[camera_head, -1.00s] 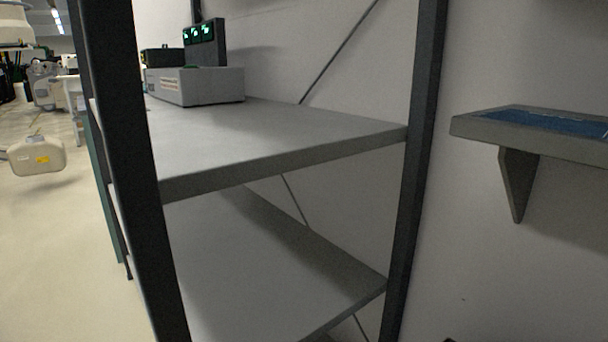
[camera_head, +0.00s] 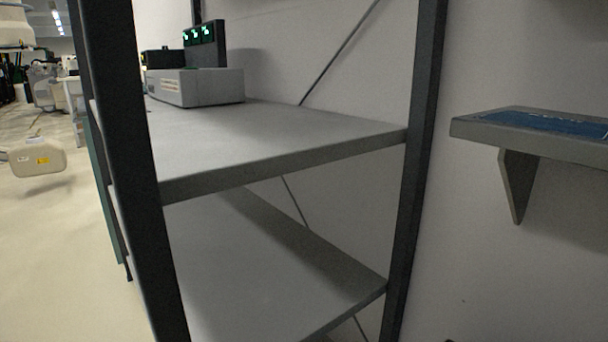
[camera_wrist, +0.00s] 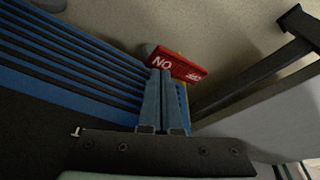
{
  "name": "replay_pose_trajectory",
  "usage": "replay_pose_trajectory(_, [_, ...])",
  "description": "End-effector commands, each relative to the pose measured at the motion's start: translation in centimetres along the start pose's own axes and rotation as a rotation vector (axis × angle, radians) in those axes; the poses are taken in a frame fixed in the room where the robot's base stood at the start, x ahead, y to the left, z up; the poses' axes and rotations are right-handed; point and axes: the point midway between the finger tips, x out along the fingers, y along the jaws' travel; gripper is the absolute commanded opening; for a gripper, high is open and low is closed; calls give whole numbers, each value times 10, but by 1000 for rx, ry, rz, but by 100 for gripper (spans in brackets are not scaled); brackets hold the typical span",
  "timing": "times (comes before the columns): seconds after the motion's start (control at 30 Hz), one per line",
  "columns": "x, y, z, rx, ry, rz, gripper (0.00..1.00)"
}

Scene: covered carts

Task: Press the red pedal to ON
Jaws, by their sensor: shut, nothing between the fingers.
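The red pedal (camera_wrist: 177,64) shows only in the wrist view, just above the picture's middle. It is a flat red bar with white lettering; "NO" can be read at its left end, and smaller white marks lie at its right end. My gripper (camera_wrist: 161,74) has two blue fingers that lie side by side, shut and empty. The fingertips overlap the pedal's lower edge in the picture, near the lettering; I cannot tell whether they touch it. A narrow yellow part shows beside the right finger. The pedal is not visible in the head view.
In the wrist view, a blue ribbed surface (camera_wrist: 70,62) fills the left and a dark bar (camera_wrist: 255,75) crosses the right. In the head view, a grey shelf rack (camera_head: 280,140) carries a grey box (camera_head: 200,87). A wall shelf (camera_head: 540,145) stands at the right.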

Motion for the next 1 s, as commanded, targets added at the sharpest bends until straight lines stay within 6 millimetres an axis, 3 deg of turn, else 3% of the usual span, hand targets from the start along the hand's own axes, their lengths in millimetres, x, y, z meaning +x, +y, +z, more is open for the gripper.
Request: replay_pose_trajectory(1.0, [13, 0, 4, 0, 0, 0, 0])
